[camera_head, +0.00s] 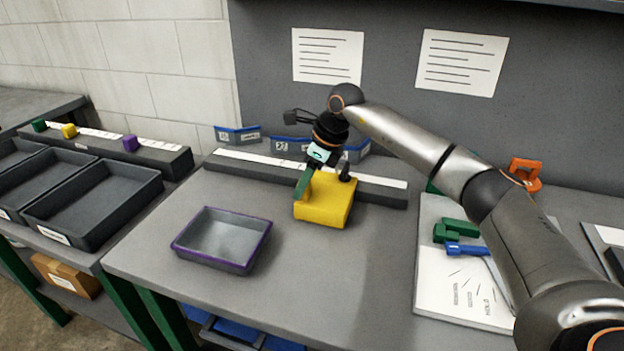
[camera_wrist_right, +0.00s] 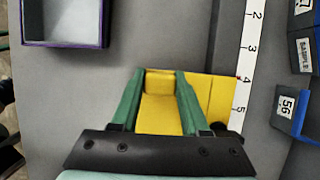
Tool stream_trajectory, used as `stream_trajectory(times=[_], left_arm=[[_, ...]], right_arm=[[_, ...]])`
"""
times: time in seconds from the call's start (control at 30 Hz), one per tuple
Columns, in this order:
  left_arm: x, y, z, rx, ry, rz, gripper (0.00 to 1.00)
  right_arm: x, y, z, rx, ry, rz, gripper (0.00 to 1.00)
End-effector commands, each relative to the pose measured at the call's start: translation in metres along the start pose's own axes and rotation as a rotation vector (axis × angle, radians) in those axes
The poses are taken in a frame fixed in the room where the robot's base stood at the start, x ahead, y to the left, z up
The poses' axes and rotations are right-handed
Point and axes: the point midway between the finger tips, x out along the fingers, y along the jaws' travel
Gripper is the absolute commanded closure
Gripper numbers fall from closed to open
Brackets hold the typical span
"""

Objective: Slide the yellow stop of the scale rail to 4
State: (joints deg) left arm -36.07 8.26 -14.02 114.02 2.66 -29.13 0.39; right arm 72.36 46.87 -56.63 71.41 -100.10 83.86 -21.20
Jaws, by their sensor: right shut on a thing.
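The scale rail (camera_head: 385,193) is a long dark bar with a white numbered strip along the back of the table. The yellow stop (camera_head: 328,205) is a large block at the rail's front side. My right gripper (camera_head: 304,184) reaches down to it, its green fingers shut on the stop's raised part. In the right wrist view the fingers (camera_wrist_right: 161,76) stand on both sides of that part. There the strip (camera_wrist_right: 246,62) shows 2, 3, 4 and 5; the yellow stop's (camera_wrist_right: 219,98) upper edge lies about level with 4, near a small red mark. My left gripper is not in view.
A purple-rimmed grey tray (camera_head: 180,245) stands left of the stop. Blue labelled bins (camera_head: 237,136) sit behind the rail. A white board (camera_head: 460,285) with green and blue tools lies right. A side bench has dark trays (camera_head: 92,207) and another rail with small coloured blocks.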

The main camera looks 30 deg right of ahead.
Motion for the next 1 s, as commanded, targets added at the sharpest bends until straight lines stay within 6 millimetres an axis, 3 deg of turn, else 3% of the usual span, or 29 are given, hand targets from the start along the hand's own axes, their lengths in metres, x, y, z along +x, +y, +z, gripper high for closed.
stream_trajectory(times=[0.2, 0.23, 0.47, 0.77, 0.87, 1.0], left_arm=[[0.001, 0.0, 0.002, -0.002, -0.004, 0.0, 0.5], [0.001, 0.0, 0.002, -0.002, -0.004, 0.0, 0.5], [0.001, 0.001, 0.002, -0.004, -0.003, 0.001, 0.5], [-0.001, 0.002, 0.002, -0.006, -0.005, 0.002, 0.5], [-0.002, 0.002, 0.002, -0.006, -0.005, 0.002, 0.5], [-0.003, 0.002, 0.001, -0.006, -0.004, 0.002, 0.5]], right_arm=[[-0.001, 0.0, 0.0, -0.001, -0.004, -0.001, 1.0], [-0.001, 0.0, 0.0, -0.001, -0.003, -0.001, 0.53], [0.0, 0.0, 0.0, -0.001, -0.002, 0.0, 0.27], [-0.002, 0.0, -0.001, -0.001, -0.001, -0.001, 0.25], [-0.011, -0.001, 0.0, -0.001, -0.002, -0.002, 0.25], [-0.037, -0.001, 0.0, -0.001, -0.003, -0.004, 0.25]])
